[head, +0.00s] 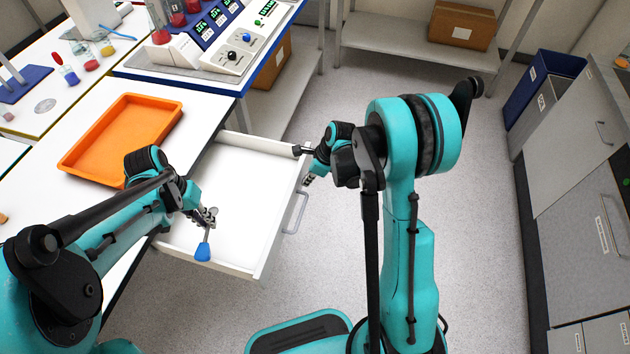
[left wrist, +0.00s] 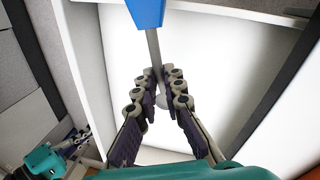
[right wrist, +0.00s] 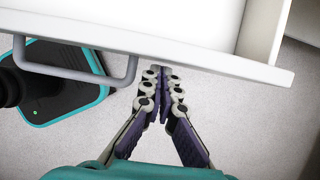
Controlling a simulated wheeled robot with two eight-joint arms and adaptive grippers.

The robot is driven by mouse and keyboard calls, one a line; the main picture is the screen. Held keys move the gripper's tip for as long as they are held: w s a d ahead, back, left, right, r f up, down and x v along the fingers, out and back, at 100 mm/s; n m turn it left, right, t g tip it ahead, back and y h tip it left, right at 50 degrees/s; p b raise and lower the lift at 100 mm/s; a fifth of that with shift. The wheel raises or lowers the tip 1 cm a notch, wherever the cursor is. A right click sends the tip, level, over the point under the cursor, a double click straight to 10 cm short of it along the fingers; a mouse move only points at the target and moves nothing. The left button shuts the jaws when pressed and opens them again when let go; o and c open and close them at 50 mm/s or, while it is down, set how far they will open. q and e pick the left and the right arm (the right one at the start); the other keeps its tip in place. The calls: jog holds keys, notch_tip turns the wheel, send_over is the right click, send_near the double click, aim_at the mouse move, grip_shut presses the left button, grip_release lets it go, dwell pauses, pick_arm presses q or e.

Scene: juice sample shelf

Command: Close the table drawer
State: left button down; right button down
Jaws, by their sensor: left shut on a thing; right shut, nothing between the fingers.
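The white table drawer (head: 245,166) is pulled out from the table and stands open. Its grey bar handle (head: 295,212) is on the front panel, and the handle also shows in the right wrist view (right wrist: 82,72). My left gripper (head: 208,216) is over the drawer's inside, shut on a tool with a blue handle (head: 203,251); the tool's metal shaft (left wrist: 154,50) runs between the fingers in the left wrist view. My right gripper (right wrist: 162,74) is shut and empty, its tips close to the drawer's front panel (right wrist: 170,52). I cannot tell whether they touch it.
An orange tray (head: 124,138) lies on the white table above the drawer. A control panel device (head: 222,40) stands on the table behind. A blue bin (head: 546,84) and grey cabinets stand at the right. The floor in front of the drawer is partly clear.

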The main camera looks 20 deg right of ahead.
jog(key=shift+w+a, duration=0.1)
jog(key=shift+a, duration=0.05)
pick_arm(q)
jog(key=shift+f+b, duration=0.5)
pick_arm(e)
jog(key=w+a, duration=0.6)
jog(key=a, duration=0.3)
jog(key=w+a, duration=0.6)
jog(key=a, duration=0.3)
jog(key=w+a, duration=0.6)
jog(key=a, duration=0.3)
jog(key=shift+w, duration=0.15)
pick_arm(q)
jog(key=shift+d, duration=0.1)
pick_arm(e)
jog(key=shift+w+a+r, duration=0.1)
jog(key=shift+w+a, duration=0.1)
jog(key=shift+a, duration=0.15)
